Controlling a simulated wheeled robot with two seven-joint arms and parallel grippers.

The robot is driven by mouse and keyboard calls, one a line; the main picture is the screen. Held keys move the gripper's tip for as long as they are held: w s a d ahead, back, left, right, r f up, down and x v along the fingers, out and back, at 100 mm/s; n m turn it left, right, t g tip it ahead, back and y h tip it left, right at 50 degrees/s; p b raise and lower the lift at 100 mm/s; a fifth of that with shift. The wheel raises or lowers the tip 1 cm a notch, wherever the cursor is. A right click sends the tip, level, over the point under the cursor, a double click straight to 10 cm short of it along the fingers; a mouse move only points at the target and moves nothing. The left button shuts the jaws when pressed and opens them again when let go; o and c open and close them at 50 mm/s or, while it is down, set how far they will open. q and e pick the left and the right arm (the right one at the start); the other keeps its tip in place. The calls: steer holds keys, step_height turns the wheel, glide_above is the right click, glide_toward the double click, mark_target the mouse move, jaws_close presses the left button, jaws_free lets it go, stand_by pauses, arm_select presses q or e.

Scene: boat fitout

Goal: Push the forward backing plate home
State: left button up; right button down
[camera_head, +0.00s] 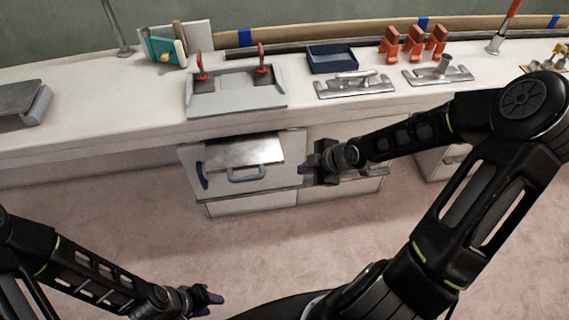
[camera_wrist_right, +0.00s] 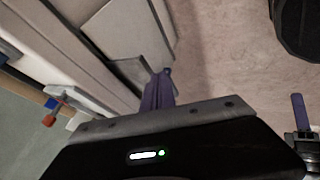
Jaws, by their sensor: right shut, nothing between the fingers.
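I cannot tell for sure which part is the forward backing plate. A shiny metal plate (camera_head: 244,152) lies at the top of the open-fronted white locker (camera_head: 280,177) below the counter, above a blue-grey handle (camera_head: 246,174). My right gripper (camera_head: 305,169) is at the right side of that locker front, its purple fingers pointing left. In the right wrist view its fingers (camera_wrist_right: 158,90) are together and empty, close to pale panels and a small grey edge; contact cannot be told.
The counter (camera_head: 130,110) carries a grey panel with red clamps (camera_head: 237,95), a blue tray (camera_head: 332,58), a cleat on a plate (camera_head: 354,84), a stanchion base (camera_head: 438,72) and orange clamps (camera_head: 412,43). The pinkish floor (camera_head: 130,220) is clear.

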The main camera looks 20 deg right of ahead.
steer(key=shift+f, duration=0.15)
steer(key=w+a+f+b, duration=0.1)
steer(key=w+f+b, duration=0.5)
steer(key=w, duration=0.3)
steer(key=shift+w+a+f, duration=0.2)
steer(key=shift+a+f, duration=0.05)
steer(key=shift+f, duration=0.6)
